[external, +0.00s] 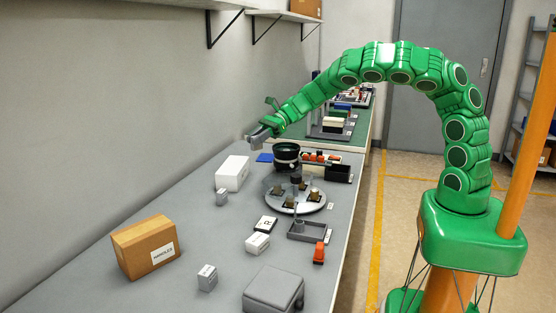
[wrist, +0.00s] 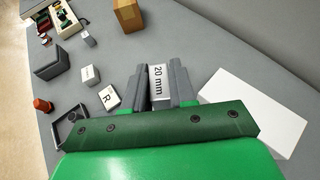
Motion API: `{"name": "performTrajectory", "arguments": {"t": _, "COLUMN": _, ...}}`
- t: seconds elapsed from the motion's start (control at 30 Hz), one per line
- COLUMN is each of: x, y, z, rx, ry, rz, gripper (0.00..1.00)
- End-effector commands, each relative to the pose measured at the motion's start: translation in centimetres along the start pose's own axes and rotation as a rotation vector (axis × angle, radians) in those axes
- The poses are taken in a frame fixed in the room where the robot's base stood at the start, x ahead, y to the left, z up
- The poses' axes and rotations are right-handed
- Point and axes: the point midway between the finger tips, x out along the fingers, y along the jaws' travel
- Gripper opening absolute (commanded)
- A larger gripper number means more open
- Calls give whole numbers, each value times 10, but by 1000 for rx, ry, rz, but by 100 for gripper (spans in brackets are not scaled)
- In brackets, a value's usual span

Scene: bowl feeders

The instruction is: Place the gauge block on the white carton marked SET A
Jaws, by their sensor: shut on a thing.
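My gripper (external: 258,136) is held above the bench near the wall. In the wrist view its fingers (wrist: 160,90) are shut on the gauge block (wrist: 158,82), a pale block marked "20 mm". In the external view I cannot make out the block at the fingers. A large plain white carton (external: 232,173) stands on the bench by the wall, below and left of my gripper. In the wrist view the carton (wrist: 255,108) lies right of the fingers, apart from the block, partly hidden by my gripper's body. No SET A marking is readable on the faces shown.
A brown cardboard box (external: 146,246) stands at the near left. A round fixture plate (external: 295,199) with upright parts, a black bowl (external: 286,152), a grey tray (external: 309,231), an orange part (external: 319,253) and a grey box (external: 274,289) also occupy the bench. Small white boxes (external: 207,278) stand among them.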

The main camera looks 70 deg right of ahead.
Motion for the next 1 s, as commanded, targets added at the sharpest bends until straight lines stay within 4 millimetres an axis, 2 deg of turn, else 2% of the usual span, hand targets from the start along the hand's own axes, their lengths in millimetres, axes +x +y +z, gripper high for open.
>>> {"name": "performTrajectory", "arguments": {"t": 0.03, "x": -14, "y": -10, "z": -1, "rx": 23, "ry": -2, "rz": -46, "gripper": 0}}
{"name": "performTrajectory", "arguments": {"t": 0.2, "x": -48, "y": -31, "z": -4, "rx": 80, "ry": -11, "rz": -156, "gripper": 0}}
{"name": "performTrajectory", "arguments": {"t": 0.37, "x": -62, "y": -40, "z": -5, "rx": 102, "ry": -15, "rz": -201, "gripper": 0}}
{"name": "performTrajectory", "arguments": {"t": 1.0, "x": -29, "y": -88, "z": -16, "rx": 104, "ry": -19, "rz": -202, "gripper": 0}}
